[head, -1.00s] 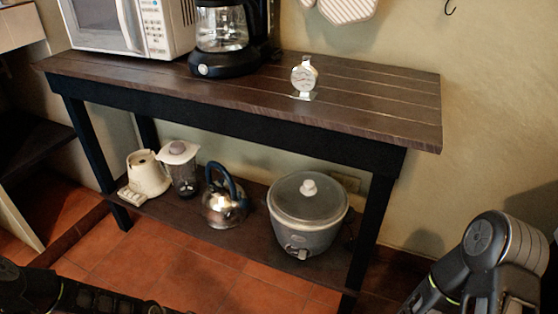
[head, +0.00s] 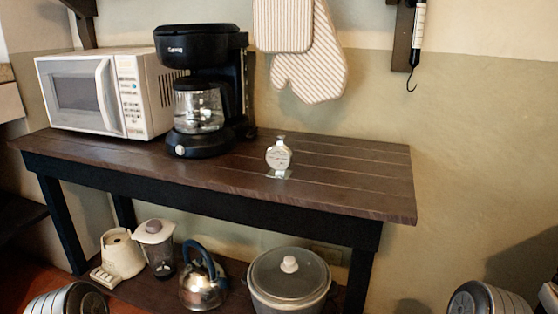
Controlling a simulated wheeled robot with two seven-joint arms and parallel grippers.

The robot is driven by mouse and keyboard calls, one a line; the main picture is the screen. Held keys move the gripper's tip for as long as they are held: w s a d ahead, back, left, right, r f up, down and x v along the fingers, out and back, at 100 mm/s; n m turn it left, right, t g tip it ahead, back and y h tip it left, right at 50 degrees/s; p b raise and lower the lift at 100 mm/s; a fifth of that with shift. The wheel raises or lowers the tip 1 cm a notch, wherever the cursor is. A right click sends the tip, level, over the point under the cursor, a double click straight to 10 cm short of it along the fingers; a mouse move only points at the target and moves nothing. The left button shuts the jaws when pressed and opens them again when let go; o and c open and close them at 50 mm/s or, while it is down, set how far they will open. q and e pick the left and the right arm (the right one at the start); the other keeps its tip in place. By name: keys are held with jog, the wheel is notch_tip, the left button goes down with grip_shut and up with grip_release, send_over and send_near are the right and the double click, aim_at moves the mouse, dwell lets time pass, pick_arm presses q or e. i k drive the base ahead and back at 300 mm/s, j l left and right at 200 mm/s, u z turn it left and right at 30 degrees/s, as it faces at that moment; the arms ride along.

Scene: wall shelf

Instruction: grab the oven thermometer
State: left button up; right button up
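The oven thermometer (head: 278,156) is a small silver round dial on a flat stand. It stands upright on the dark wooden table top (head: 350,180), a little right of the coffee maker, with clear wood around it. Parts of my arms show at the bottom left and bottom right corners, well below and away from the thermometer. Neither gripper shows in the head view.
A black coffee maker (head: 205,95) and a white microwave (head: 108,90) stand left of the thermometer. Striped oven mitts (head: 310,70) hang on the wall above. The table's right side is free. A blender, kettle (head: 203,285) and slow cooker (head: 290,280) sit on the lower shelf.

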aim_at(278, 158)
jog(key=i+j, duration=0.1)
jog(key=j, duration=0.25)
jog(key=i+j, duration=0.1)
jog(key=j, duration=0.25)
jog(key=i+j, duration=0.1)
jog(key=j, duration=0.6)
jog(key=i+j+z, duration=0.1)
jog(key=z, duration=1.8)
